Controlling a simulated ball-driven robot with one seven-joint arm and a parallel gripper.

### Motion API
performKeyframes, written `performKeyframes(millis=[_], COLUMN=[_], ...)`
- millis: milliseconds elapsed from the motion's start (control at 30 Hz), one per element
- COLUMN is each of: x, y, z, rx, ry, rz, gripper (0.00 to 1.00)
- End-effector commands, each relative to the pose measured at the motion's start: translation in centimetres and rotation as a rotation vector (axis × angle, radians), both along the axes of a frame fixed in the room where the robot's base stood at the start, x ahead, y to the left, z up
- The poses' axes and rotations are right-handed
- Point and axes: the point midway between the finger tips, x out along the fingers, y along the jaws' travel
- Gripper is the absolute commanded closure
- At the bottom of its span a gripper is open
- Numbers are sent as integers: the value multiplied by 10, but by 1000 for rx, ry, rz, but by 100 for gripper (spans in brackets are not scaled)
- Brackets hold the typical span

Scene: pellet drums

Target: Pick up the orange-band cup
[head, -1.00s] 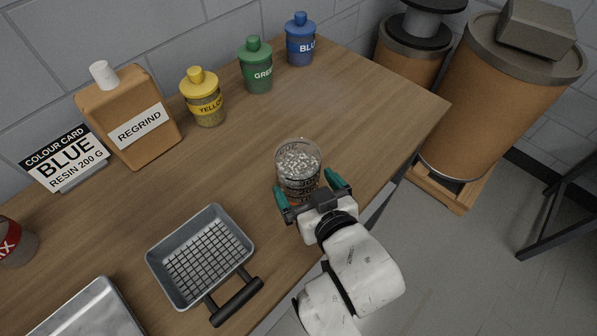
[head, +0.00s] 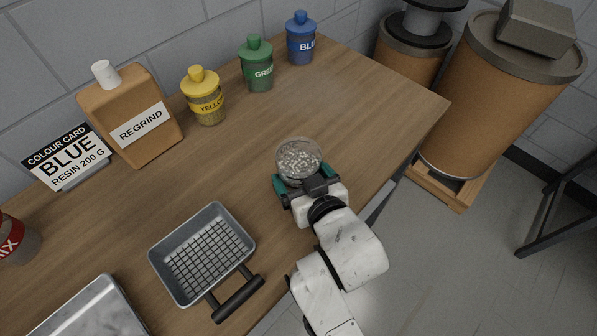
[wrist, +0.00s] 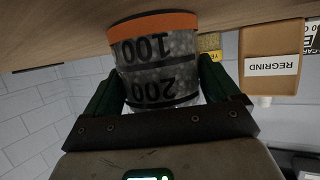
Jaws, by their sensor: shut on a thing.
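The orange-band cup (head: 299,158) is a clear cup of grey-white pellets near the front right of the table. In the wrist view, which is upside down, the cup (wrist: 155,65) shows black 100 and 200 marks and an orange band round its base. My gripper (head: 306,177) is shut on the cup, with one green finger on each side. The wrist view also shows the gripper (wrist: 160,82) around the cup's body. The cup looks upright. I cannot tell whether its base touches the table.
A grey mesh-bottomed scoop (head: 203,255) lies to the left of my arm. Yellow (head: 204,97), green (head: 257,65) and blue (head: 300,40) jars and a REGRIND bottle (head: 132,115) stand along the back. The table's right part is clear.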

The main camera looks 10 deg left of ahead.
Motion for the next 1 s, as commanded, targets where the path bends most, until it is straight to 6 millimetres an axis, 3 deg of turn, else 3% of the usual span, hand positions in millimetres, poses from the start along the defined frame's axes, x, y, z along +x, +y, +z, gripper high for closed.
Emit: performKeyframes(millis=[100, 467, 667, 900, 1000], x=[0, 0, 0, -46, -71], y=[0, 0, 0, 12, 17], z=[1, 7, 37, 90, 100], rx=[1, 2, 4, 5, 3], ry=[-2, -4, -8, -8, -3], rz=[0, 0, 0, 4, 6], gripper=[53, 53, 53, 53, 53])
